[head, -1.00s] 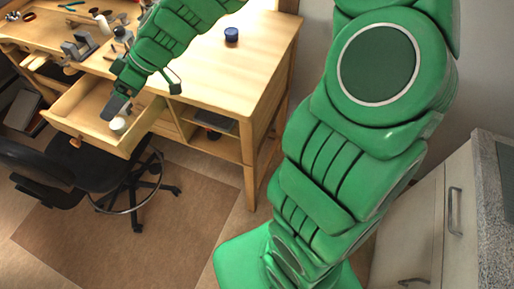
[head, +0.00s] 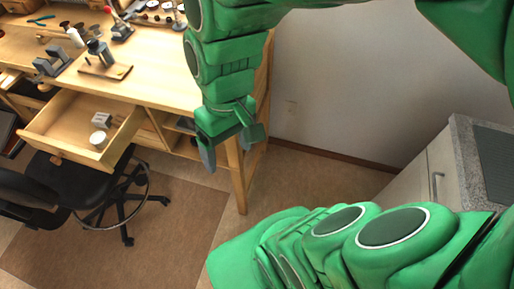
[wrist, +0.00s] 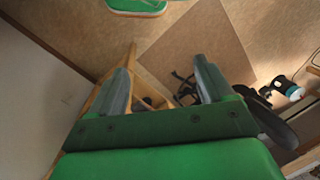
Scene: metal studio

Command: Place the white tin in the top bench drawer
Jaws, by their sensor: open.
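The white tin (head: 98,138) is a small round white thing lying inside the open top bench drawer (head: 62,120), near its front right corner. A small grey-white item (head: 101,119) lies behind it in the same drawer. My gripper (head: 232,150) is open and empty. It hangs to the right of the drawer, by the bench's right end, apart from tin and drawer. In the wrist view my gripper's two fingers (wrist: 162,66) stand wide apart with nothing between them. I cannot make out the tin in the wrist view.
The wooden bench (head: 150,85) carries tools and a small vise-like stand (head: 104,62). A black swivel chair (head: 75,185) stands below the drawer. A grey-topped cabinet (head: 455,165) is at right. Floor between bench and cabinet is clear.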

